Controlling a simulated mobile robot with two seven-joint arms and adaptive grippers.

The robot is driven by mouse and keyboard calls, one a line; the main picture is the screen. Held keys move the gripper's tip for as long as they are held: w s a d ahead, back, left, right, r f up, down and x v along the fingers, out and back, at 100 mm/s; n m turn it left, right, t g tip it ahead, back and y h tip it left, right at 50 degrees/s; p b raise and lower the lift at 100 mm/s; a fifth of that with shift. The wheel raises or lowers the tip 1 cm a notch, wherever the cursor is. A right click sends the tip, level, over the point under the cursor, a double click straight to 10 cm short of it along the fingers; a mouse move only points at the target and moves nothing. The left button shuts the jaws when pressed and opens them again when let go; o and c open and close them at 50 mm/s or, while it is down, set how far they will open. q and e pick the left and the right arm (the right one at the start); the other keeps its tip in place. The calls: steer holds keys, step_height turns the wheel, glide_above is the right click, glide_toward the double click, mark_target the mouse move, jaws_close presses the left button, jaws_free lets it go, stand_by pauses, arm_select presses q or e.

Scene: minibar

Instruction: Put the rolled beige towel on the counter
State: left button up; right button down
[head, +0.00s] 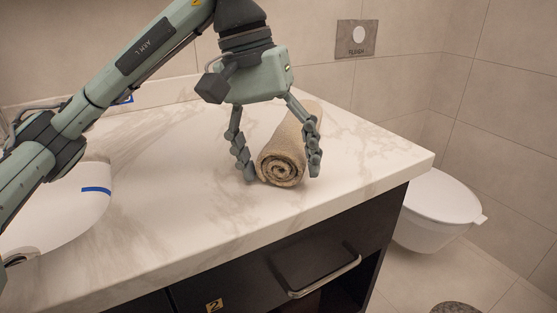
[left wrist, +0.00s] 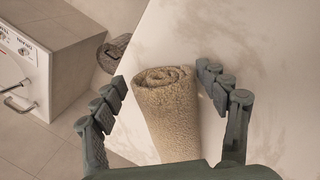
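The rolled beige towel (head: 283,158) lies on the white marbled counter (head: 215,210) near its right end, its spiral end facing the front edge. My left gripper (head: 276,172) is above the towel with its fingers down on either side of it. In the left wrist view the towel (left wrist: 168,112) lies between the spread fingertips of the gripper (left wrist: 162,80). A gap shows on both sides of the towel there, so the gripper is open around it. My right gripper is not in view.
A white basin (head: 60,215) stands at the counter's left. A dark drawer with a metal handle (head: 325,278) is below the counter. A toilet (head: 435,208) stands to the right, past the counter's end. The counter's middle is clear.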

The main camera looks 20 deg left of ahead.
arm_select(q)
steer(key=shift+r, duration=0.1)
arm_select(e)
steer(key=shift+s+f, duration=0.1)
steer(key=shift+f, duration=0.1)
arm_select(q)
steer(key=v, duration=0.5)
steer(key=shift+r+p, duration=0.2)
steer(key=shift+p, duration=0.2)
steer(key=p+v, duration=0.1)
steer(key=v, duration=0.5)
steer(key=shift+a+r, duration=0.1)
steer(key=shift+r, duration=0.1)
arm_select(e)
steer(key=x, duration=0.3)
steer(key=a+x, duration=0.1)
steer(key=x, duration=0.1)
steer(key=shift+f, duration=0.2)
arm_select(q)
steer(key=shift+s, duration=0.1)
